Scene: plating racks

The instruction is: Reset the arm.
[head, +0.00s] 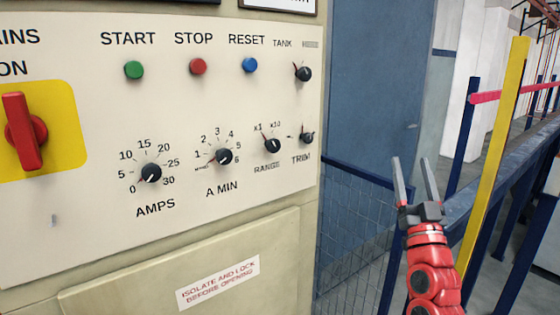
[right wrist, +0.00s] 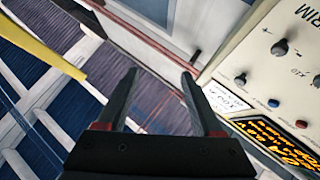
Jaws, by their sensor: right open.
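My right gripper (head: 414,182) is raised to the right of the control panel (head: 90,255) in the head view, fingers pointing up. Its fingers are spread with nothing between them, and it is apart from the panel. In the right wrist view its two dark fingers (right wrist: 158,100) stand apart with empty space between. The panel shows upside down at the right edge of that view. My left gripper is not in view.
The panel carries a green START button (head: 133,70), a red STOP button (head: 198,66), a blue RESET button (head: 249,65), several black knobs and a red rotary switch (head: 24,132). A yellow post (head: 496,150) and blue rails stand right of my arm.

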